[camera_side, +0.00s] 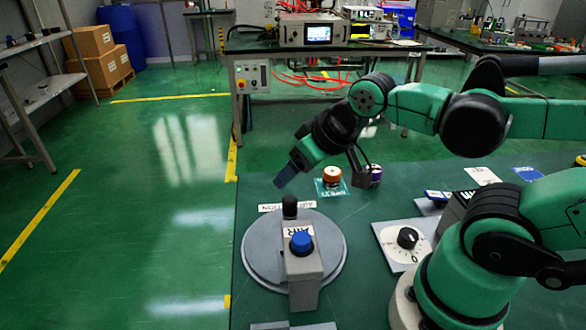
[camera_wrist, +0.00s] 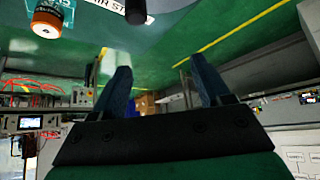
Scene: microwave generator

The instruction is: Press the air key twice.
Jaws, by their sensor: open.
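The air key is a blue round button (camera_side: 301,241) on top of a grey box (camera_side: 303,270) with a label reading AIR. The box stands on a round grey plate (camera_side: 262,262) on the green table. My gripper (camera_side: 285,178) is above and behind the button, tilted down to the left, and touches nothing. In the wrist view its two blue fingers are spread apart with nothing between them (camera_wrist: 160,65). The blue button does not show in the wrist view.
A black knob (camera_side: 289,206) stands behind the button, near a white label strip (camera_side: 286,207). An orange-topped jar (camera_side: 332,174) and a purple one (camera_side: 376,173) are behind it. A black dial (camera_side: 407,238) on a white panel is to the right.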

